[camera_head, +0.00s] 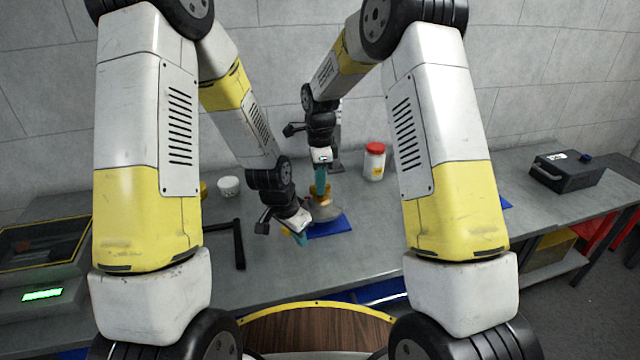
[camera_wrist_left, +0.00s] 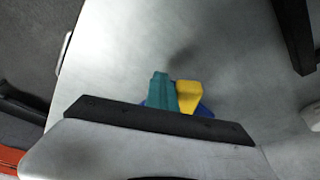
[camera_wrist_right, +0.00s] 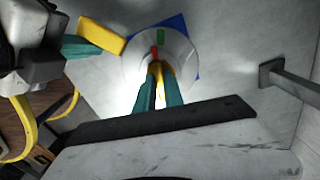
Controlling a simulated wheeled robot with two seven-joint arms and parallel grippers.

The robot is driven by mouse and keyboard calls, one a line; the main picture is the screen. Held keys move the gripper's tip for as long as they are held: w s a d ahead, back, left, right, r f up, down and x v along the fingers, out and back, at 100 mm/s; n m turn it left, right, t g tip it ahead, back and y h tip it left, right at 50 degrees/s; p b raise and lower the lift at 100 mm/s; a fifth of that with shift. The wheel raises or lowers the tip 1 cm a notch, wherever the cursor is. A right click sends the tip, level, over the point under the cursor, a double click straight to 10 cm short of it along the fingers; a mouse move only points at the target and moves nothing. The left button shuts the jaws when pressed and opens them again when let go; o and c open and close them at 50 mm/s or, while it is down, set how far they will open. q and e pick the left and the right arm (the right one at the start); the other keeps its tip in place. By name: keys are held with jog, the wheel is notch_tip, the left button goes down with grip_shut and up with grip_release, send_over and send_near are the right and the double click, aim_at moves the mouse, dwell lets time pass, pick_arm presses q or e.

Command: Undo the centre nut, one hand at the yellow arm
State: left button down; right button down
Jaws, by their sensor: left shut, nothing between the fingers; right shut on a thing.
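In the right wrist view the disc (camera_wrist_right: 180,50) has green and red marks. My right gripper (camera_wrist_right: 157,92) is shut over its middle, on a yellow-brass piece (camera_wrist_right: 158,70) that looks like the centre nut. My left gripper (camera_head: 301,238) is shut and empty, low at the disc's near-left side. A yellow block (camera_wrist_left: 189,94), seemingly the yellow arm, is beside its teal fingertips; the right wrist view also shows this block (camera_wrist_right: 102,36). Whether they touch is unclear.
A red-lidded jar (camera_head: 374,162) stands behind the hub to the right, and a white tub (camera_head: 229,186) to the left. A black angled bracket (camera_head: 238,245) lies left of my left gripper. A black case (camera_head: 566,170) is far right. The bench between is mostly clear.

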jog(key=n, duration=1)
pick_arm(q)
jog(key=shift+w+a, duration=0.1)
jog(key=shift+w+a, duration=0.85)
jog(key=shift+a, duration=0.25)
jog(key=shift+w+a, duration=0.1)
jog(key=shift+w+a, duration=0.85)
jog(key=shift+w, duration=0.2)
pick_arm(e)
jog(key=shift+w, duration=0.1)
